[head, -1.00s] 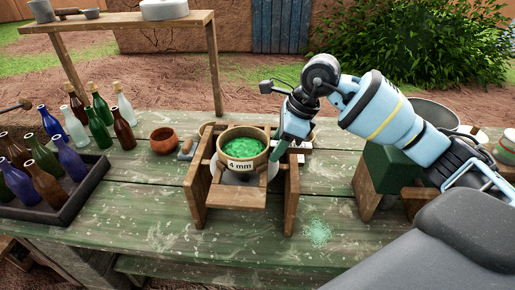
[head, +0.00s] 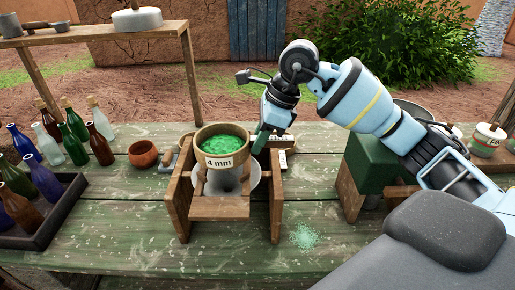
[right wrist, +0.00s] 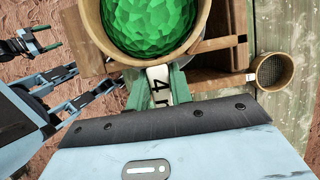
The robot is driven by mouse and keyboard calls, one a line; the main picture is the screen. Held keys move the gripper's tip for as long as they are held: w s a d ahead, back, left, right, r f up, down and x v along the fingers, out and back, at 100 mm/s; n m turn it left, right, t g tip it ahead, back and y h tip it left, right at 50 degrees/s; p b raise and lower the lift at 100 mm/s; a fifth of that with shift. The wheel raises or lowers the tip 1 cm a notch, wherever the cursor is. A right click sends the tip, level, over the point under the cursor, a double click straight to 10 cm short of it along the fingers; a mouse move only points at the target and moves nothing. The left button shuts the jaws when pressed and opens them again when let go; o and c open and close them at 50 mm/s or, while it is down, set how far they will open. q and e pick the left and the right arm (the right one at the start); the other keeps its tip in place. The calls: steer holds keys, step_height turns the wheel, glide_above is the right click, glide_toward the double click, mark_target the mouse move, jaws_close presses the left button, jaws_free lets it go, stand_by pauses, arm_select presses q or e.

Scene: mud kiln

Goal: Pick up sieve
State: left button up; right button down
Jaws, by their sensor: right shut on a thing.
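The sieve (head: 223,139) is a round tan-rimmed pan marked "4 mm" and filled with green glass-like pieces. It sits over a wooden stand (head: 207,208), above a pale bowl. It cannot be told whether it touches the stand. My right gripper (head: 258,145) is at the sieve's right side and shut on its wall.
A tray (head: 62,212) of several bottles and a terracotta bowl (head: 143,153) stand to the left. A green block-like device (head: 367,160) and tins (head: 488,137) stand to the right. Green grains (head: 303,237) lie on the table (head: 335,245). A small mesh sieve (right wrist: 271,71) shows in the right wrist view.

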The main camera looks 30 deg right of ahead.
arm_select(q)
steer(key=shift+s+d+f+b, duration=0.1)
steer(key=shift+s+f+b, duration=0.55)
steer(key=shift+f, duration=0.2)
arm_select(e)
steer(key=s+a+r, duration=0.1)
steer(key=s, duration=1.5)
steer(key=shift+a+r, duration=0.15)
steer(key=shift+a, duration=0.2)
arm_select(q)
steer(key=shift+w, duration=0.1)
